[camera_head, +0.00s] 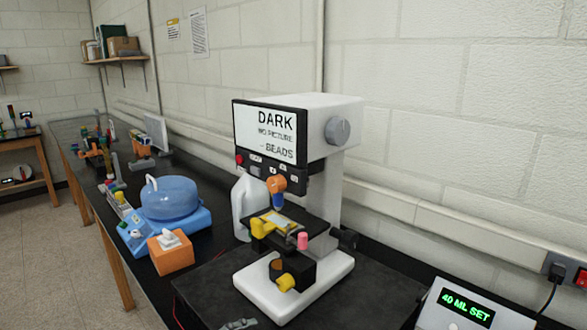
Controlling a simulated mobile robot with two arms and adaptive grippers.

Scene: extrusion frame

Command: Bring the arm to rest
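Neither of my arms can be made out in the head view, and I see no gripper clearly. A small grey piece (238,324) shows at the bottom edge, cut off by the frame; I cannot tell what it is. A white microscope-like device (318,120) stands on the dark bench, its screen reading "DARK", "NO PICTURE" and "BEADS". Its black stage (290,232) carries a light slide-like piece and a yellow part.
An orange tissue box (171,255), a blue domed device (170,205) and a white jug (247,205) stand left of and behind the microscope. A box reading "40 ML SET" (466,307) is at the bottom right. The dark surface (375,290) right of the microscope's base is clear.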

